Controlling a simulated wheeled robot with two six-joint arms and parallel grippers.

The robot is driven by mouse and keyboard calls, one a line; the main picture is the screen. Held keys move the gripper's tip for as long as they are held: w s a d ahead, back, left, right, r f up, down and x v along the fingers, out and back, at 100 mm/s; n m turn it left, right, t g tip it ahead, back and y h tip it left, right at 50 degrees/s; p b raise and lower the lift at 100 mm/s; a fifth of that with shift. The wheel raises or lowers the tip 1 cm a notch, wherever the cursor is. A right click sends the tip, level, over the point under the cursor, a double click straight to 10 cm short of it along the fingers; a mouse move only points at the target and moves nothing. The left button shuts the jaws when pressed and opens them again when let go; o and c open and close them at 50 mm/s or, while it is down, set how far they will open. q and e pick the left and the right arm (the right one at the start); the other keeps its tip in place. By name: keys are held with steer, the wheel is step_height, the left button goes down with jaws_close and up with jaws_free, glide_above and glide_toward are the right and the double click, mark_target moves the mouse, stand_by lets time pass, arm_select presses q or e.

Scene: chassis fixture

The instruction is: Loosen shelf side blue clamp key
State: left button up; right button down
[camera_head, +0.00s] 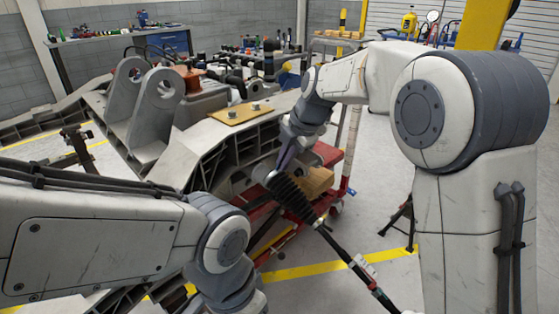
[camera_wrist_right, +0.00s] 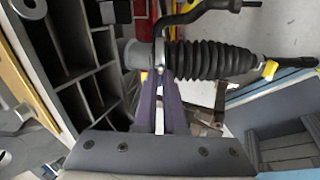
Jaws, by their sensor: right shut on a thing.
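My right gripper (camera_head: 281,163) reaches down to the end of a black ribbed rubber boot (camera_head: 293,200) beside the grey chassis (camera_head: 190,150). In the right wrist view its two purple-blue fingers (camera_wrist_right: 160,76) are close together at the grey collar where the boot (camera_wrist_right: 200,60) begins. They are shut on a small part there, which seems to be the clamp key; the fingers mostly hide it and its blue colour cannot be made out. A black curved bar (camera_wrist_right: 200,14) passes just above the fingertips. My left arm comes in from the left; its gripper is out of the picture.
A red cart (camera_head: 270,212) with a wooden block (camera_head: 315,182) stands under the chassis. A dark rod (camera_head: 345,257) runs from the boot toward the lower right. The ribbed chassis wall (camera_wrist_right: 75,60) is close left of the fingers. Open floor lies at right.

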steer(key=shift+s+a+r, duration=0.1)
steer(key=shift+s+a, duration=0.05)
steer(key=shift+a, duration=0.05)
steer(key=c, duration=1)
jaws_free()
steer(key=shift+d, duration=0.1)
steer(key=p+v, duration=0.2)
steer(key=v, duration=0.8)
steer(key=shift+r, duration=0.2)
